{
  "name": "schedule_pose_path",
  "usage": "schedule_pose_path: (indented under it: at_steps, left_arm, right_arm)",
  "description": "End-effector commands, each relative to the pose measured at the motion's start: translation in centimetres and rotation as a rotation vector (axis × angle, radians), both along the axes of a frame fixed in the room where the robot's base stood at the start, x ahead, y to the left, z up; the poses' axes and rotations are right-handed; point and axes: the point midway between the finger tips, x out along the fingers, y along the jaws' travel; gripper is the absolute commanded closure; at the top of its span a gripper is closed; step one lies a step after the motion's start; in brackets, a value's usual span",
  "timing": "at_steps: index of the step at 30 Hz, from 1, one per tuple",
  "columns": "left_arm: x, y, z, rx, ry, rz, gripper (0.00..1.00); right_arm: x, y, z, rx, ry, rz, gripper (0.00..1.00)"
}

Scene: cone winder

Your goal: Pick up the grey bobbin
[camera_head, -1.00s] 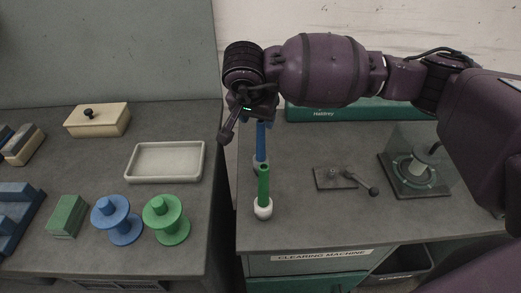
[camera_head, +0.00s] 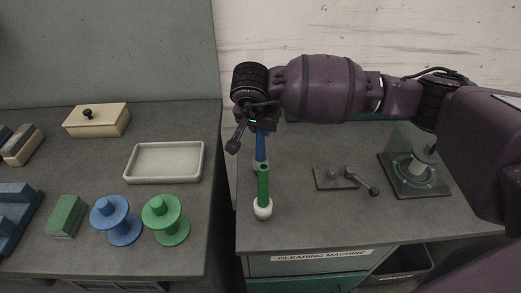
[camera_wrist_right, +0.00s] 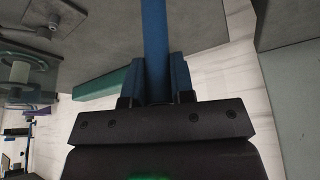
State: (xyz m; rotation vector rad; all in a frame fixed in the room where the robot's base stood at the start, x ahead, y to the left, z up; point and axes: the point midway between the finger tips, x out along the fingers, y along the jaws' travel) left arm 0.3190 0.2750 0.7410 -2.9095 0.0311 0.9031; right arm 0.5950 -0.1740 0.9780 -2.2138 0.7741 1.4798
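A pale grey spool-like piece (camera_head: 420,160), likely the grey bobbin, stands on a dark square base behind a clear shield on the right bench. It also shows at the left of the right wrist view (camera_wrist_right: 20,71). My right gripper (camera_head: 254,124) is over the back left of that bench, well left of the spool. In the right wrist view its fingers (camera_wrist_right: 155,84) sit close against both sides of a blue rod (camera_wrist_right: 155,35), with no clear gap. The blue rod (camera_head: 260,147) has a pale rounded lower end. My left gripper is in neither view.
A green rod with a white round foot (camera_head: 263,190) stands in front of the blue rod. A plate with a lever (camera_head: 335,178) lies mid-bench. On the left bench are a blue bobbin (camera_head: 117,221), a green bobbin (camera_head: 166,221), an empty tray (camera_head: 164,178) and a lidded box (camera_head: 96,121).

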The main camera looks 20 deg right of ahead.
Motion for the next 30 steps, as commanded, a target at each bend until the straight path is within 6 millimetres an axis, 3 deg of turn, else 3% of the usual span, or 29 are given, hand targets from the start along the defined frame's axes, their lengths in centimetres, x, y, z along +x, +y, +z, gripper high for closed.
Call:
schedule_pose_path:
  at_steps: [9, 14, 20, 30]
  left_arm:
    - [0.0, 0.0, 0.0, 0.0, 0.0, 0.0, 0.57]
    - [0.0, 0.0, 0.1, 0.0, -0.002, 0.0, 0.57]
    - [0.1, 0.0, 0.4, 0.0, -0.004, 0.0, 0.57]
    - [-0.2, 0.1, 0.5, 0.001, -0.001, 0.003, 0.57]
  right_arm:
    - [0.0, 0.0, 0.1, -0.001, -0.001, 0.0, 0.96]
    - [0.1, 0.0, 1.3, 0.0, -0.004, 0.0, 0.96]
    - [0.1, 0.0, 5.1, 0.0, -0.007, 0.0, 0.96]
    - [0.1, 0.0, 13.9, 0.0, -0.007, 0.0, 0.96]
